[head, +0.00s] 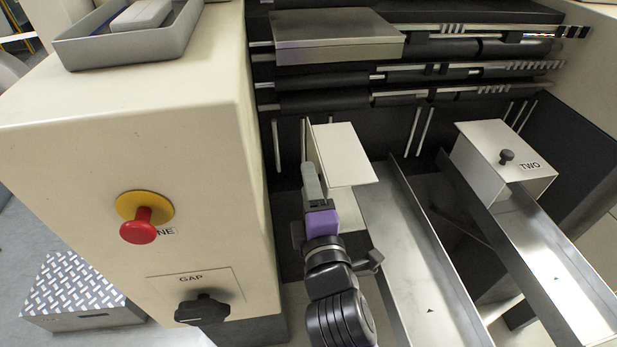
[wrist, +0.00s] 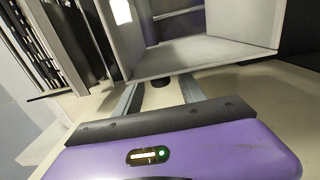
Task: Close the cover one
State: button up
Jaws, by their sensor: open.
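In the wrist view a pale, open-sided box shape (wrist: 200,57), apparently this cover, stands just ahead of the fingers. My gripper (head: 311,180) is beside the cover's left side, pointing away from me. Its two fingers (wrist: 158,96) are apart. A small dark round thing lies between them, and I cannot tell whether they touch it.
Cover two (head: 481,173), with a black knob and "TWO" label, sits over the right channel (head: 555,270). The left channel (head: 420,270) runs toward me. A cream cabinet (head: 100,130) with a red button (head: 139,226) and black gap knob (head: 203,308) stands left of my arm.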

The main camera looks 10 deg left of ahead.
jog(key=shift+x, duration=1.05)
grip_shut()
dwell(0.7)
